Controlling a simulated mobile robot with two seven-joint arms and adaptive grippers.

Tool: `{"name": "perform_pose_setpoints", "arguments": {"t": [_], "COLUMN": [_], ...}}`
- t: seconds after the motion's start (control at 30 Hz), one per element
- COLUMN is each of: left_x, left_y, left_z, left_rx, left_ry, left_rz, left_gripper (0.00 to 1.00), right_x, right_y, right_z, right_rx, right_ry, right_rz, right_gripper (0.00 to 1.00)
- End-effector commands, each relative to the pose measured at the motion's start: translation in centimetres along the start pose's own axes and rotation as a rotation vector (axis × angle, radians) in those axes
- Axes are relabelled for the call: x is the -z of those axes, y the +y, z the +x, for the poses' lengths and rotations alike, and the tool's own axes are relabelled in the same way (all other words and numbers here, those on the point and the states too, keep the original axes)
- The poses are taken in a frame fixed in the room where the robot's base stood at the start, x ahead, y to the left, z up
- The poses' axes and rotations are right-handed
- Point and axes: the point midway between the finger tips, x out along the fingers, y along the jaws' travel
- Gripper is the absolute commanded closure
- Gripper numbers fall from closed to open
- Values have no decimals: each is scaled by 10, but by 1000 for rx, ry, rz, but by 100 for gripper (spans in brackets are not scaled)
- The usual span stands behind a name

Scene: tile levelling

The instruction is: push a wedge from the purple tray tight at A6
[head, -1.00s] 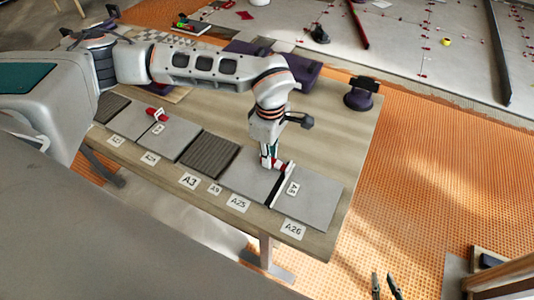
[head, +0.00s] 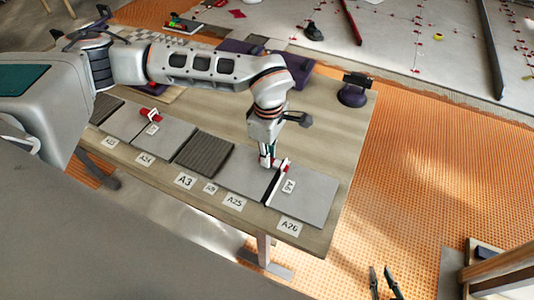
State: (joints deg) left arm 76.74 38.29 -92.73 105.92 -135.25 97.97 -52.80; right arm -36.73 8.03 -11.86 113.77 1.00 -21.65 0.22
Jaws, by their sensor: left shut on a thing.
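My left gripper (head: 267,160) points down at the joint between two grey tiles, shut on a small red wedge (head: 282,166). The wedge lies at the far end of a white and black strip (head: 275,184) in that joint; its exact seating is too small to tell. A small tilted label (head: 288,186) stands beside the joint; its text is not clearly readable. A purple tray (head: 298,68) is partly hidden behind my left arm; its contents cannot be seen clearly. My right gripper (head: 384,284) is open and empty at the bottom, over the orange floor.
Tiles on the wooden table carry front labels, including A3 (head: 185,181), A25 (head: 234,202) and A26 (head: 289,226). Another red piece (head: 149,114) sits at a joint further left. A purple and black tool (head: 354,90) stands at the back right corner. The table's right strip is clear.

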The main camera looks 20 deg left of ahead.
Motion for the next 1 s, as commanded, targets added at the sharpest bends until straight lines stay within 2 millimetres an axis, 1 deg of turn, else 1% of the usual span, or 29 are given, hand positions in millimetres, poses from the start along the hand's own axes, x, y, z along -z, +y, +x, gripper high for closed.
{"name": "perform_pose_setpoints", "arguments": {"t": [1.0], "left_x": [-13], "left_y": [0], "left_z": [0], "left_rx": [-1], "left_ry": [-1], "left_rz": [0], "left_gripper": [95], "right_x": [1], "right_y": [0], "right_z": [-1], "right_rx": [-1], "right_ry": [1], "right_rz": [0], "right_gripper": [79]}}
